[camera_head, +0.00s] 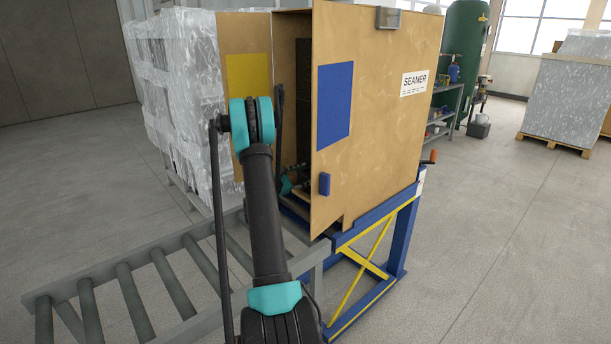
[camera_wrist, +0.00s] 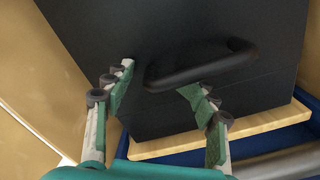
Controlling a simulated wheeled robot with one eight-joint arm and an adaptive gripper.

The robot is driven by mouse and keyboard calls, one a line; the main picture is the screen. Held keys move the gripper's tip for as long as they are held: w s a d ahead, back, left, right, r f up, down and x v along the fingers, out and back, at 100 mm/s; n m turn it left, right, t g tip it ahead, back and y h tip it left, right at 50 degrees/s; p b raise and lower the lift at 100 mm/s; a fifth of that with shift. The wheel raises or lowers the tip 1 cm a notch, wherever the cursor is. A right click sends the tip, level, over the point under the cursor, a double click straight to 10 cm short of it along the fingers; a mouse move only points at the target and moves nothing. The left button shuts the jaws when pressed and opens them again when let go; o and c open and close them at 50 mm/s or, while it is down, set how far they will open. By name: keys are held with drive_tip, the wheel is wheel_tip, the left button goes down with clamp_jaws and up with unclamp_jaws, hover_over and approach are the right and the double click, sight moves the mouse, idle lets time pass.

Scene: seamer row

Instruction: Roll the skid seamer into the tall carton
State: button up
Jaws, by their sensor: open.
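The tall carton (camera_head: 385,95), brown and marked SEAMER, stands upright with its front side open and flaps swung out. The skid seamer shows as a dark strip (camera_head: 303,85) in the opening, mostly hidden by the flap. In the wrist view the seamer (camera_wrist: 120,25) is a flat black panel with a black bar handle (camera_wrist: 200,68), standing on a pale wooden skid (camera_wrist: 265,125). My gripper (camera_wrist: 156,80) is open, its green-padded fingers near the handle's left end. I cannot tell whether they touch it.
A blue stand (camera_head: 404,235) with yellow braces carries the carton. A roller conveyor (camera_head: 150,275) runs off to the left. A film-wrapped load (camera_head: 180,90) stands close behind on the left. Carton board (camera_wrist: 35,80) flanks my gripper.

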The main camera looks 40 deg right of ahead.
drive_tip(key=s+a, duration=0.1)
drive_tip(key=a, duration=1.1)
